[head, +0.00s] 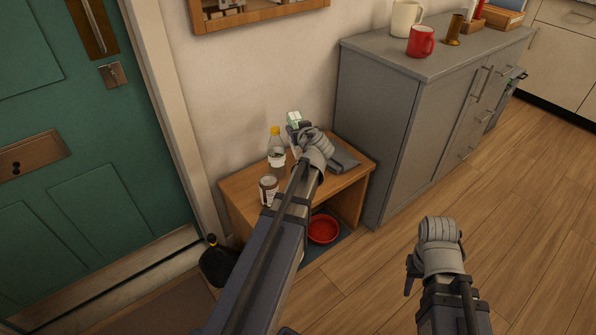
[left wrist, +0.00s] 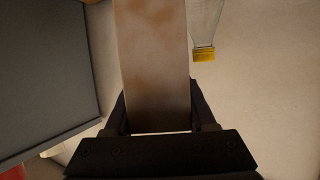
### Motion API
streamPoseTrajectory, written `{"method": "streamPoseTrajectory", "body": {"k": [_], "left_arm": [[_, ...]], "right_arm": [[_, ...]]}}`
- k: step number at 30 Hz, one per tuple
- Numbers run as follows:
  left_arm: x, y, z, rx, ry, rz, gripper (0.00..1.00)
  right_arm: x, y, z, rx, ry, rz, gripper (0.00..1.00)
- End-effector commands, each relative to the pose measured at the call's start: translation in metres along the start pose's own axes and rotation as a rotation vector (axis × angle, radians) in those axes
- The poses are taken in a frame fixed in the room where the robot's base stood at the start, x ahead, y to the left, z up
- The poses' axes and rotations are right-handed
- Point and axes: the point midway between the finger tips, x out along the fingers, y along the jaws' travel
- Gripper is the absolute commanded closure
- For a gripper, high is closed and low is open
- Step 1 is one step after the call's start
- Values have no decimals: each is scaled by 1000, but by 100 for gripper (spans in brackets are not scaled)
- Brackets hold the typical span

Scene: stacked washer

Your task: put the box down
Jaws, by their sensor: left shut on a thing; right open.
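My left gripper (head: 297,130) is shut on a box (head: 295,117), which looks white and green in the head view, above the back of a small wooden table (head: 237,201). In the left wrist view the box (left wrist: 152,60) is pale with brownish patches and stands between the two dark fingers. I cannot tell from these views whether its lower end touches the tabletop; my gripper and arm hide that. My right gripper (head: 412,274) is open and empty, low over the floor at the right, its fingers mostly hidden by the wrist.
A clear bottle with yellow cap (head: 276,150) stands close left of the box. A jar (head: 268,190) is at the table's front left; a grey flat thing (head: 344,159) lies at the right. A red bowl (head: 323,229) sits below. A grey cabinet (head: 385,120) stands right.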

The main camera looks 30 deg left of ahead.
Motion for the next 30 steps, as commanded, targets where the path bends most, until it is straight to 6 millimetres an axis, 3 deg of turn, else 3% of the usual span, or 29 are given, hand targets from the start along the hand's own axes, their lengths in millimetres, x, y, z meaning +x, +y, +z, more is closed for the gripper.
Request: {"method": "streamPoseTrajectory", "body": {"k": [1, 16, 30], "left_arm": [[7, 0, 16, 0, 1, 0, 100], [41, 0, 98, 0, 1, 0, 100], [49, 0, 118, 0, 1, 0, 100]], "right_arm": [[18, -2, -1, -2, 1, 0, 57], [106, -13, -7, -9, 5, -8, 57], [127, -16, -8, -1, 5, -8, 57]]}}
